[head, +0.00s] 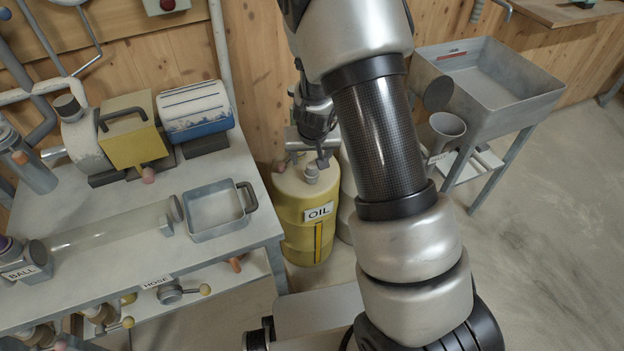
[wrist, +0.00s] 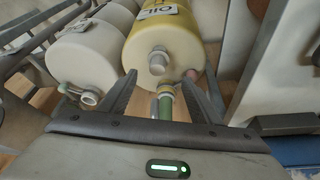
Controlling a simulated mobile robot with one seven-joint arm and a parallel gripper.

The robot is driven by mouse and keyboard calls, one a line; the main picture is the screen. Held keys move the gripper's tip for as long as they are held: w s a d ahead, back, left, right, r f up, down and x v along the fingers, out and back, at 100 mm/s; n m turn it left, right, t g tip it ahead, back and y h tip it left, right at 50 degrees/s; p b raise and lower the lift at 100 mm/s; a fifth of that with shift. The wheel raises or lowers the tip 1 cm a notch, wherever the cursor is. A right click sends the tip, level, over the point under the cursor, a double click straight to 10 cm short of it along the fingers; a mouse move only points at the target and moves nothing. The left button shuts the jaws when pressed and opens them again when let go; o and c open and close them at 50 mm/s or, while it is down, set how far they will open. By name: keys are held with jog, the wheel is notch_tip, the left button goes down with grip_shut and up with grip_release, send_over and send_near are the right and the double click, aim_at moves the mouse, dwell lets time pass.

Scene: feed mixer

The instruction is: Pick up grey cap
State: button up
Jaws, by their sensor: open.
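A grey cap (head: 311,172) sits on top of the yellow oil drum (head: 294,208), which stands on the floor beside the workbench. In the wrist view the grey cap (wrist: 158,62) is a short round knob on the yellow drum's end face (wrist: 172,40), between and beyond my fingers. My gripper (head: 322,158) is just above the drum top, close to the cap. The wrist view shows its two fingers (wrist: 168,82) apart with nothing held. The exact gap between fingers and cap is hard to tell.
A white drum (wrist: 90,52) with a pale spout stands next to the yellow one. A green pipe end (wrist: 165,104) shows near my fingers. The workbench (head: 120,285) with a grey tray (head: 215,232) is at left, and a metal sink (head: 515,115) at right.

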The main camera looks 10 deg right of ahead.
aim_at(312, 167)
jog(key=x, duration=0.2)
jog(key=shift+w+f, duration=0.15)
jog(key=shift+f, duration=0.15)
jog(key=x, duration=0.1)
jog(key=b+x, duration=0.1)
jog(key=x, duration=0.1)
jog(key=b+x, duration=0.1)
jog(key=shift+s+d+f, duration=0.3)
jog(key=shift+w+f+b, duration=0.2)
jog(key=shift+f+b, duration=0.1)
jog(key=c, duration=1.2)
jog(key=shift+r, duration=0.15)
